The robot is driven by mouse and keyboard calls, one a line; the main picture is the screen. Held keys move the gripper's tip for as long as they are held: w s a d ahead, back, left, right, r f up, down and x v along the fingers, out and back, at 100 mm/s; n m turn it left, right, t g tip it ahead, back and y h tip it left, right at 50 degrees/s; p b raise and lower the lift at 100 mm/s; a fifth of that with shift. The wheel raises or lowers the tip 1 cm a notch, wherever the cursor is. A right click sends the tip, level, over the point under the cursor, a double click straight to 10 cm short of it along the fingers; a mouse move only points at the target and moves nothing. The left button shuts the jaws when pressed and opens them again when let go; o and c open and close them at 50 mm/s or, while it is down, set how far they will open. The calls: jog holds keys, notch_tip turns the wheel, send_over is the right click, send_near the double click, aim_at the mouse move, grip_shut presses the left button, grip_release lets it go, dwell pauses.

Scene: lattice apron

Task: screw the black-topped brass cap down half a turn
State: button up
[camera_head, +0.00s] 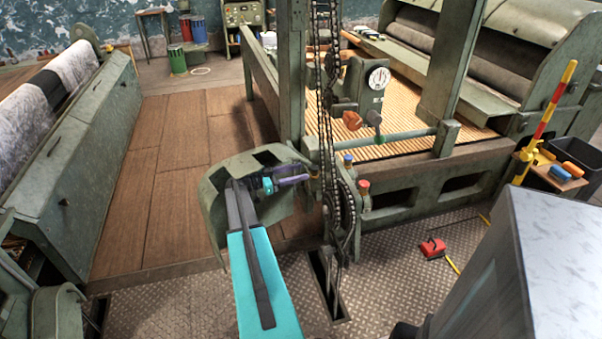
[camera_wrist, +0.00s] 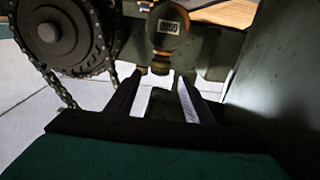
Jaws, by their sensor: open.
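My gripper (camera_wrist: 160,82) is open in the wrist view, its two dark fingers apart. Small brass fittings (camera_wrist: 160,68) show just beyond the fingertips, under a round brass-rimmed part with a pale label (camera_wrist: 170,28). They are dark, and I cannot tell which is the black-topped cap or whether a finger touches one. Nothing is clearly held. In the head view my teal arm reaches up to the machine's corner, partly under a curved green guard (camera_head: 222,215). A blue-topped brass cap (camera_head: 348,160) and a red-topped one (camera_head: 363,185) stand to the right; no black top is clear there.
A chain (camera_head: 327,110) hangs down the machine's post, and a sprocket (camera_wrist: 62,35) with chain is close at the wrist view's left. A green panel (camera_wrist: 270,85) closes in on the right. A red object (camera_head: 432,248) lies on the metal floor. The wooden floor at left is clear.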

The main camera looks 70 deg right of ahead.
jog(key=shift+s, duration=0.15)
jog(key=n+t+h, duration=0.6)
jog(key=t, duration=0.3)
send_near(313, 172)
jog(key=shift+s+d+r, duration=0.75)
jog(key=shift+s+r, duration=0.05)
jog(key=shift+r, duration=0.05)
jog(key=a+n+t, duration=0.1)
jog(key=a+t, duration=0.1)
jog(key=a+f+n+t+b, duration=0.1)
jog(key=n, duration=0.1)
jog(key=shift+a+f+t, duration=0.2)
jog(key=shift+a+t, duration=0.2)
jog(key=shift+d, duration=0.15)
jog(key=shift+s+d+p, duration=0.15)
jog(key=shift+d+p, duration=0.2)
jog(key=shift+d, duration=3.05)
jog(key=shift+s+d+p, duration=0.1)
jog(key=shift+d+p, duration=0.2)
jog(key=shift+d, duration=3.1)
